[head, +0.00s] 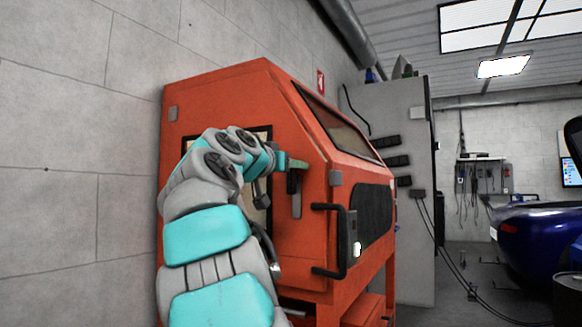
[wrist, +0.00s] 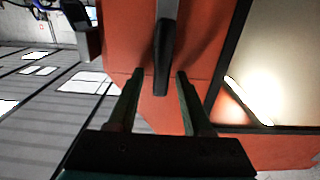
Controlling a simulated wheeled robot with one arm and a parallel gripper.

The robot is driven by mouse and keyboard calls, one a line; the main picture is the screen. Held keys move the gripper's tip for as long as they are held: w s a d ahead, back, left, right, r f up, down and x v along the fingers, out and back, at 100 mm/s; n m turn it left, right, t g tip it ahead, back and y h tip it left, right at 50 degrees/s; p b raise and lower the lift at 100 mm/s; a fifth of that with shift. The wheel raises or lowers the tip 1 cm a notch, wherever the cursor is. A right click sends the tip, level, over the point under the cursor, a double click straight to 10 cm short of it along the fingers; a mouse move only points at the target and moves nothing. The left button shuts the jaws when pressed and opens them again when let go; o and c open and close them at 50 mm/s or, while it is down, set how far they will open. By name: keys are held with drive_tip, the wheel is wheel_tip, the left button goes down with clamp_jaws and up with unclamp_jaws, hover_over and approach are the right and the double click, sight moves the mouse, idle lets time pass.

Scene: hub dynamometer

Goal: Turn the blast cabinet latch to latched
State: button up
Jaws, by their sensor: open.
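The orange blast cabinet (head: 240,95) stands against the wall in the head view. Its latch is a dark grey lever (wrist: 163,60) on the orange side face, seen close up in the wrist view. In the head view a grey part of the latch (head: 297,204) hangs down just below my gripper (head: 292,175). In the wrist view my gripper (wrist: 159,73) is open, with one finger on each side of the lever's free end. Gaps show between lever and fingers. My arm hides part of the cabinet side in the head view.
A window (wrist: 280,60) in a dark frame lies right of the latch in the wrist view. A black bar handle (head: 343,240) sticks out from the cabinet front. A grey cabinet (head: 420,220) stands behind. A blue car (head: 540,240) is at the far right.

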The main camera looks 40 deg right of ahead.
drive_tip(key=shift+c, duration=0.2)
clamp_jaws()
